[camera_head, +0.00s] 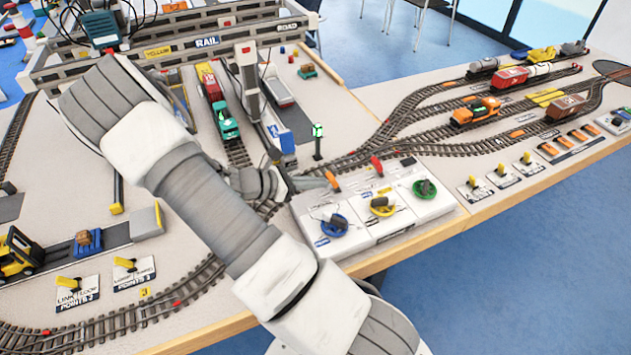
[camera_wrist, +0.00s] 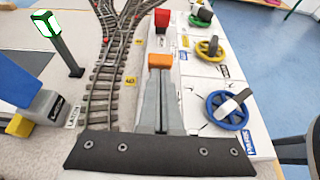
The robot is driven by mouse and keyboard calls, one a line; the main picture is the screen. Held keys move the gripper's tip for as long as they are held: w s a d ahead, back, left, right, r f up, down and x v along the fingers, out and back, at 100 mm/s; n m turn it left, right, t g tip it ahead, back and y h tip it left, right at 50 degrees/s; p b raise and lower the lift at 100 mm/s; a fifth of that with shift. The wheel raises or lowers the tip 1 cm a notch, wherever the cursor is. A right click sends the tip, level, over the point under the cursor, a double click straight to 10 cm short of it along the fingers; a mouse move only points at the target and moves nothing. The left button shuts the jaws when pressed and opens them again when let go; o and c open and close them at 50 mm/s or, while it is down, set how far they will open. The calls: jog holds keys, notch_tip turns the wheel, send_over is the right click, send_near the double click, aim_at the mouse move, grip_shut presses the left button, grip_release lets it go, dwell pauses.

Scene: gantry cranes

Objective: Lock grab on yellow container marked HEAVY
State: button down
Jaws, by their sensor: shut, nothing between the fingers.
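My gripper (camera_wrist: 160,78) is shut and empty. Its fingertips are right at an orange lever (camera_wrist: 160,61) on the control panel; I cannot tell whether they touch it. In the head view my gripper (camera_head: 318,184) is low over the panel's left back corner, beside the orange lever (camera_head: 331,180). The white control panel (camera_head: 352,252) carries blue (camera_head: 333,225), yellow (camera_head: 383,205) and green (camera_head: 424,188) handwheels. A red lever (camera_head: 377,166) stands farther along its back edge. The gantry crane beam (camera_head: 240,38) carries RAIL, ROAD and YELLOW labels. I cannot make out a yellow container marked HEAVY.
My arm hides part of the gantry area. A green signal lamp (camera_head: 318,131) stands behind the panel, near the track. An orange locomotive (camera_head: 476,112) and wagons stand on the right tracks.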

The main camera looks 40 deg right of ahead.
aim_at(332, 175)
jog(key=shift+d+r+y+p, duration=0.2)
jog(key=shift+r+y+p, duration=0.1)
jog(key=shift+p, duration=0.05)
jog(key=d+r+y+p, duration=0.1)
jog(key=p, duration=0.1)
jog(key=d+r+t+y+p, duration=0.1)
jog(key=y+p, duration=0.1)
jog(key=p, duration=0.1)
jog(key=shift+s+d+r, duration=0.1)
jog(key=shift+s+r, duration=0.05)
jog(key=shift+s, duration=0.2)
jog(key=y+p, duration=0.1)
jog(key=d+y+p, duration=0.1)
jog(key=p, duration=0.2)
jog(key=shift+s+d+r+t+y, duration=0.2)
jog(key=shift+s+d+t+y, duration=0.1)
jog(key=shift+d+y, duration=0.1)
jog(key=shift+w+f+b, duration=0.15)
jog(key=shift+f+b, duration=0.15)
jog(key=shift+f, duration=0.05)
jog(key=shift+a, duration=0.15)
jog(key=shift+r, duration=0.15)
jog(key=shift+r+p, duration=0.65)
jog(key=shift+r, duration=0.05)
